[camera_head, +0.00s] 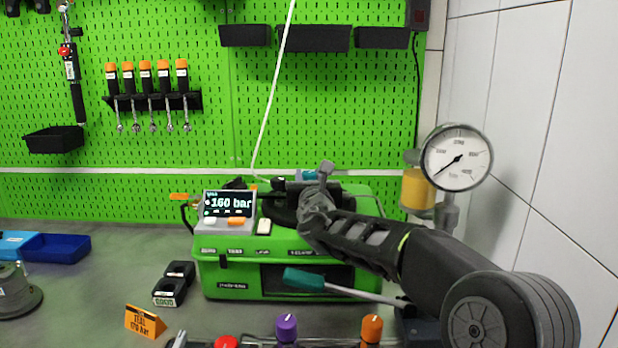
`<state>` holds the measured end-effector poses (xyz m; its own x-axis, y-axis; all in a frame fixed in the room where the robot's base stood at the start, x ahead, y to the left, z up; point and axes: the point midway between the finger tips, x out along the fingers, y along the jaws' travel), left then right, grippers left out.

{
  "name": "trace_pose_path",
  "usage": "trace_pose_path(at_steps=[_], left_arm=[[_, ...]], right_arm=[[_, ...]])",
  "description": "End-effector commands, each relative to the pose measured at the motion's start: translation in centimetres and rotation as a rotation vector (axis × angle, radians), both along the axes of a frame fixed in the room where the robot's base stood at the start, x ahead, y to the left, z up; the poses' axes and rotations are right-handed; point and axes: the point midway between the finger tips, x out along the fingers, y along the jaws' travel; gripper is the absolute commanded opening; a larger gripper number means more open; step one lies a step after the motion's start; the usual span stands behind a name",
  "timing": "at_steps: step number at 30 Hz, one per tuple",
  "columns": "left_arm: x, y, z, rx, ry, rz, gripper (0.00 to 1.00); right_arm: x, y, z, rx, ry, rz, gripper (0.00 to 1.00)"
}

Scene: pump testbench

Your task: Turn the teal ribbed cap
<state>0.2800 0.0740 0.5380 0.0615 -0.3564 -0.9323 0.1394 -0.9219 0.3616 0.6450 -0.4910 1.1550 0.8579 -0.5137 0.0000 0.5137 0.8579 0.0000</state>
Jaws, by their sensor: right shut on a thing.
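My right arm reaches in from the lower right over the green pump case (235,285). My right gripper (312,182) is at the top rear of the case and is shut. A small teal-blue patch, which looks like the teal ribbed cap (305,175), shows at its fingertips. The gripper and wrist hide most of the cap, so its ribs and turn angle cannot be made out. My left gripper is not in view.
A pressure gauge (457,158) stands right of my arm. Purple (287,328) and orange (372,329) knobs stand at the front.

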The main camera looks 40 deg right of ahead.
Motion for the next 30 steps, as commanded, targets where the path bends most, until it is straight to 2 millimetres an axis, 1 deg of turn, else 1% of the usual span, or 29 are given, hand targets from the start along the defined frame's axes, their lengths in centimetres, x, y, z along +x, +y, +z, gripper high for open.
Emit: trace_pose_path(at_steps=[5, 11, 18, 30], left_arm=[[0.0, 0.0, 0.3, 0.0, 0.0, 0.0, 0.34], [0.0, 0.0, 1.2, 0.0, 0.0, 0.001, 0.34], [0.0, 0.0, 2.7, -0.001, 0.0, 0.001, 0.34], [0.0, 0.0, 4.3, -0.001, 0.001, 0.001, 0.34]], right_arm=[[0.1, 0.1, 0.1, 0.001, 0.001, -0.01, 0.0], [0.1, 0.1, 0.2, 0.001, 0.001, -0.069, 0.0], [0.1, 0.2, 0.2, 0.0, 0.002, -0.21, 0.0], [0.1, 0.1, 0.1, -0.001, 0.002, -0.461, 0.0]])
